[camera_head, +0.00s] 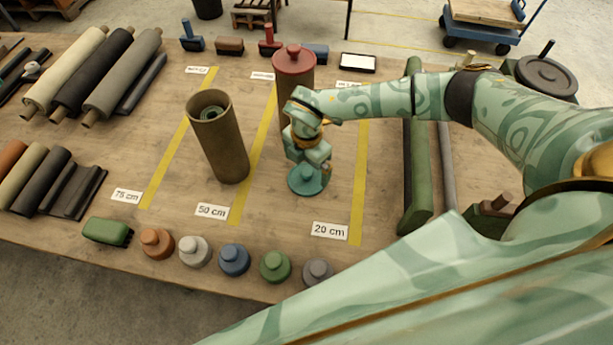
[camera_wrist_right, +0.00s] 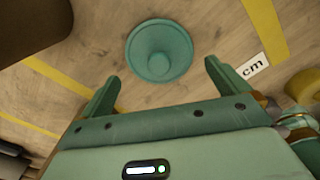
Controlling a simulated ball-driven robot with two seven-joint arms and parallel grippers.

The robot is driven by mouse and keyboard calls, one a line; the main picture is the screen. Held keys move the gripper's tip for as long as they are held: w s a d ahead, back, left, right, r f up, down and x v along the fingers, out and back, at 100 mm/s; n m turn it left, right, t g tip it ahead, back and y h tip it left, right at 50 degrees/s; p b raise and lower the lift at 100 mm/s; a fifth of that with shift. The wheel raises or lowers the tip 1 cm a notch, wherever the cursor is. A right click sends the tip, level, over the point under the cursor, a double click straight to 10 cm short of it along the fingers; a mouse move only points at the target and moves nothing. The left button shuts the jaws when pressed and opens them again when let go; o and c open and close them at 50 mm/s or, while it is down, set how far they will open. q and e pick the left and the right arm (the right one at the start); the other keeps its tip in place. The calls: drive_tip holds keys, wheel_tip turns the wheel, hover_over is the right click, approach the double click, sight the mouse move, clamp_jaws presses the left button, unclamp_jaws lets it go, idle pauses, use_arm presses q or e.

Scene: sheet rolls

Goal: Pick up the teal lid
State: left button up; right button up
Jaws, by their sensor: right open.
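The teal lid (camera_head: 307,181) lies on the wooden table between two yellow stripes, its round knob facing up. In the right wrist view the teal lid (camera_wrist_right: 159,51) shows whole, just beyond the fingertips and between their lines. My right gripper (camera_head: 308,160) is above the lid, pointing down, and partly covers it in the head view. In the right wrist view my right gripper (camera_wrist_right: 160,78) has its two fingers wide apart with nothing between them. My left gripper is not in view.
An open brown tube (camera_head: 222,145) stands left of the lid. A tube with a red lid (camera_head: 293,60) stands behind my right gripper. Several coloured lids, including a green one (camera_head: 275,267), line the front edge. A long green bar (camera_head: 415,180) lies at right.

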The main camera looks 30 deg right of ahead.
sight(306, 173)
wheel_tip(306, 173, down, 5)
drive_tip(key=shift+r+b, duration=0.2)
drive_tip(key=shift+b, duration=0.35)
drive_tip(key=shift+r, duration=0.1)
drive_tip(key=c, duration=0.6)
